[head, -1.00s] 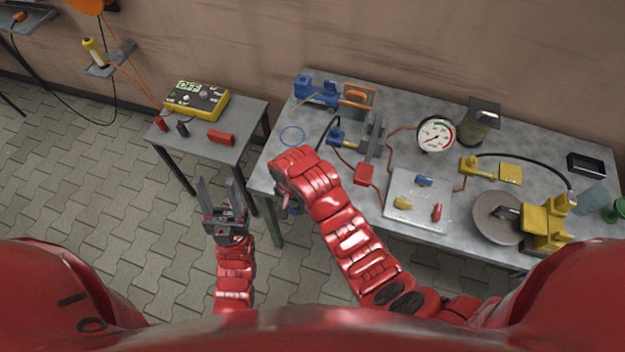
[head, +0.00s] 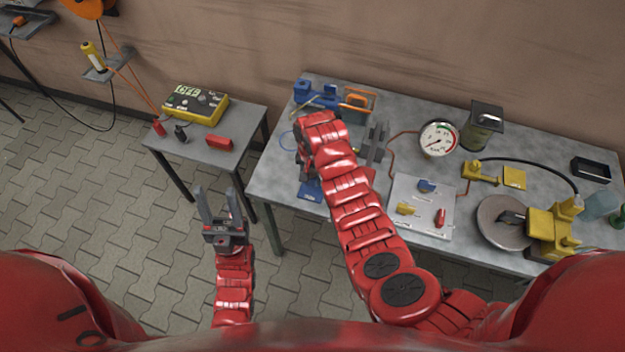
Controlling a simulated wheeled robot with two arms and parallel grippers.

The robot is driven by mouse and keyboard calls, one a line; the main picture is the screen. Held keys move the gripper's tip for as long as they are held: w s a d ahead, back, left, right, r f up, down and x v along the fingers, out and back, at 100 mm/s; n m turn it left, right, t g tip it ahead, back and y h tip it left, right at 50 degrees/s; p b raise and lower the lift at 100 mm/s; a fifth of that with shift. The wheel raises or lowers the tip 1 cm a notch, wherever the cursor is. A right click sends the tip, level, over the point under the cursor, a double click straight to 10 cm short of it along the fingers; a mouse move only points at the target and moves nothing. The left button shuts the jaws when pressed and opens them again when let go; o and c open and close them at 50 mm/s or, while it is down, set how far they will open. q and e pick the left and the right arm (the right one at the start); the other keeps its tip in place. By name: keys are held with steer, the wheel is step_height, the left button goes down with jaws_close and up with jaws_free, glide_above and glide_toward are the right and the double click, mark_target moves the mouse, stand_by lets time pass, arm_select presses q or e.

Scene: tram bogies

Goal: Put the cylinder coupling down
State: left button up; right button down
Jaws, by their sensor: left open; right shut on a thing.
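My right gripper (head: 304,172) is over the left part of the workbench, pointing down. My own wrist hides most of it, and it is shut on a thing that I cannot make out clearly. A blue piece (head: 311,191) shows just below it, near the bench's front edge. I cannot tell whether this is the cylinder coupling, or whether it touches the bench top. My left gripper (head: 221,205) is open and empty, its fingers pointing up in the picture, in front of the small side table.
The workbench (head: 272,180) holds a blue tool (head: 315,95), a grey bracket (head: 375,143), a pressure gauge (head: 438,139), a plate with coloured parts (head: 425,222) and a yellow pump (head: 548,230). The side table (head: 170,145) carries a yellow meter (head: 195,105).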

mark_target(313, 182)
steer(key=shift+w+d, duration=0.1)
steer(key=shift+w, duration=0.2)
steer(key=shift+f+p, duration=0.2)
steer(key=shift+p, duration=0.1)
steer(key=shift+f+p, duration=0.4)
steer(key=shift+f, duration=1.2)
steer(key=shift+f, duration=0.1)
